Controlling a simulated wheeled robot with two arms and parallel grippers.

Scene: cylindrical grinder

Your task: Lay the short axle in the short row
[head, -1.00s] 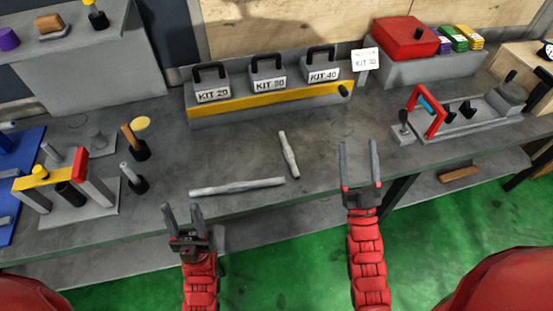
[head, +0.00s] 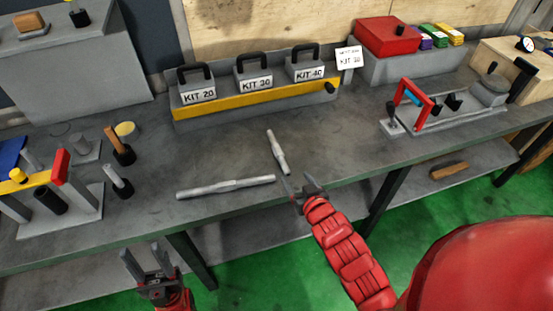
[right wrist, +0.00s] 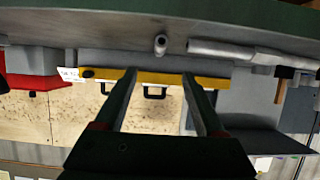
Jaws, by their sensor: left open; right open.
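The short axle (head: 278,152), a grey stepped rod, lies on the bench, pointing roughly away from me. A longer grey axle (head: 226,187) lies crosswise to its left. My right gripper (head: 300,187) is open and empty at the bench's front edge, just short of the short axle's near end and apart from it. My left gripper (head: 148,262) is open and empty in front of the bench. I cannot tell which place is the short row.
Three kit weights (head: 254,76) stand on a yellow-fronted grey block behind the axles. A fixture with a red frame (head: 412,100) is on the right. Pegs and a yellow-and-red stand (head: 38,180) are on the left. The grey bench top (head: 215,150) around the axles is clear.

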